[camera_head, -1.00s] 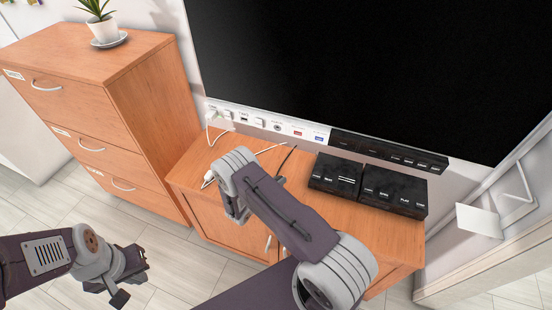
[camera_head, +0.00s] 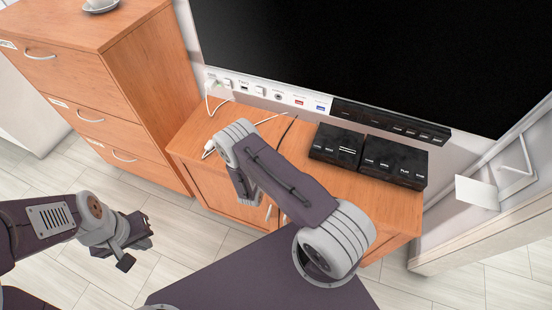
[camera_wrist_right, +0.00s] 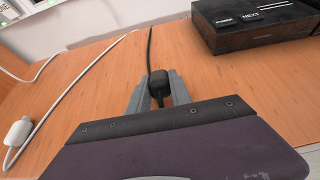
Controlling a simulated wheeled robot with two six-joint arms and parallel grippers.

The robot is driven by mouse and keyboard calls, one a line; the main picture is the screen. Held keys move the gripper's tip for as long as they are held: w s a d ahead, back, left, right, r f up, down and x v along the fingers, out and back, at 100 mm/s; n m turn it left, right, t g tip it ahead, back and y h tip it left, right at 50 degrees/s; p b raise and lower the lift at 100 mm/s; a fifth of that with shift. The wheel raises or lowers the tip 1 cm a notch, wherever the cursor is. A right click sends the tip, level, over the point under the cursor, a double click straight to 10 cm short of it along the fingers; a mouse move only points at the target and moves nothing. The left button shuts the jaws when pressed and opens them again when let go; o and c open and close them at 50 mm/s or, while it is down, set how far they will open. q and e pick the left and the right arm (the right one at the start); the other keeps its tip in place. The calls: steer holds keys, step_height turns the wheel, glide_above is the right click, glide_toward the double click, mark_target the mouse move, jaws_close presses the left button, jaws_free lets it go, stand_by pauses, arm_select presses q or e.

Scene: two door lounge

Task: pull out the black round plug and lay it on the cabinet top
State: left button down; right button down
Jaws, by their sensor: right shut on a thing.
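The black plug (camera_wrist_right: 158,84) is between the two grey fingers of my right gripper (camera_wrist_right: 157,92), seen in the right wrist view. Its black cable (camera_wrist_right: 150,48) runs away from it across the cabinet top (camera_wrist_right: 100,73). The plug is over the wooden top; I cannot tell if it touches it. In the head view my right arm covers the plug, and the right gripper (camera_head: 244,188) shows only partly above the cabinet's front. The black cable (camera_head: 287,133) shows there behind the arm. My left gripper (camera_head: 137,243) is open and empty over the floor at the left.
A socket panel (camera_head: 268,94) with a white plug (camera_head: 211,83) runs below the large black screen (camera_head: 370,50). Black boxes (camera_head: 365,157) stand on the cabinet's right part. A white cable and white adapter (camera_wrist_right: 20,132) lie left. A drawer unit (camera_head: 90,80) stands left.

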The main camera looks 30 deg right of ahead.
steer(key=shift+f+b, duration=0.35)
steer(key=shift+f, duration=0.55)
arm_select(q)
steer(key=shift+f, duration=0.65)
arm_select(e)
steer(key=shift+r, duration=0.1)
steer(key=c, duration=1.1)
jaws_free()
arm_select(q)
steer(key=shift+r+p, duration=1.5)
steer(key=shift+p, duration=0.1)
arm_select(e)
steer(key=shift+v, duration=3)
